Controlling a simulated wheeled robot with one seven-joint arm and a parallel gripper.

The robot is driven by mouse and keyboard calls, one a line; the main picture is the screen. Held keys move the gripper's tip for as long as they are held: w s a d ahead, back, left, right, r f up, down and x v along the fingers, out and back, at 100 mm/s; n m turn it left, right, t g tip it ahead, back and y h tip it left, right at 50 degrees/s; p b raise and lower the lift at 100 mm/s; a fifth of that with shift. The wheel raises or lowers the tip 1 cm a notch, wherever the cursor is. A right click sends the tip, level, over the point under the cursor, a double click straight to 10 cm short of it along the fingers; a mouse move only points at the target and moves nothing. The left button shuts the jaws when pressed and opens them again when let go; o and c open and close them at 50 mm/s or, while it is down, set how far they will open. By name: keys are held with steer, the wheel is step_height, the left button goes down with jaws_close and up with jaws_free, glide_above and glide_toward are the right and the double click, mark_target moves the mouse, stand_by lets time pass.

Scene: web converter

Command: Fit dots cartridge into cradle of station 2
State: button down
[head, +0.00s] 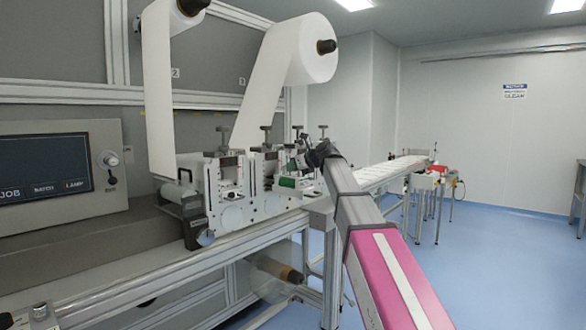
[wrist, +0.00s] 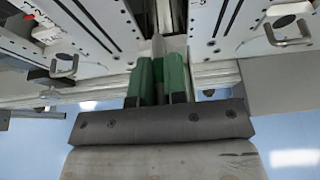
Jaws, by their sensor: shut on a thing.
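In the wrist view, my gripper (wrist: 160,78) reaches up between two white slotted station plates. Green parts stand on either side of its middle line, and it is shut on a narrow grey piece (wrist: 158,48), which I take to be the dots cartridge. Most of that piece is hidden, and its markings cannot be read. In the head view, the white station units (head: 235,190) stand in a row on the machine rail. My arm's dark end is close to the right-hand units and hides part of them. Which cradle is station 2's, and whether the piece is seated, cannot be told.
Dark knobs (head: 266,130) stand above the units. White web runs down from large rolls (head: 304,48) above them. Metal handles (wrist: 289,30) stick out from the plates close to my gripper. A control screen (head: 43,165) is at the left. Blue floor (head: 480,260) at the right is open.

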steer(key=c, duration=1.2)
jaws_free()
steer(key=shift+o, duration=0.2)
steer(key=v, duration=1.2)
steer(key=shift+r, duration=0.1)
